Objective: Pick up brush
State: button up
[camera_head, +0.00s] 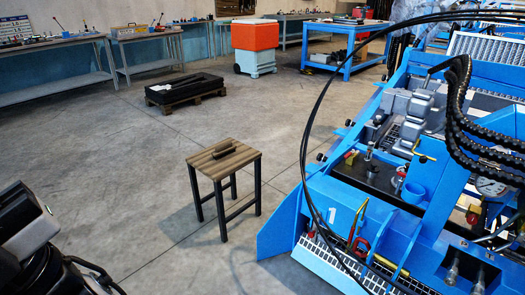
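A small dark brown object (229,152) lies on top of the wooden stool (207,163), near the middle of its seat. It may be the brush, but it is too small to make out bristles or a handle. It has nothing else touching it except the seat. Black and grey parts, apparently of my own arm, show at the lower left edge, well apart from the stool. My gripper's fingers do not show.
A large blue machine (330,200) with black hoses fills the right side, close to the stool. A black tray on a pallet (185,93), a red-topped bin (255,36) and workbenches (50,42) stand farther back. The concrete floor left of the stool is clear.

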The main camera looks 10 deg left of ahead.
aim_at(225, 149)
jog(key=u, duration=0.45)
jog(key=z, duration=2.1)
jog(key=u, duration=1.95)
jog(key=i+u, duration=0.15)
jog(key=i+j, duration=0.15)
jog(key=i, duration=0.4)
jog(key=i+j, duration=0.15)
jog(key=i, duration=0.35)
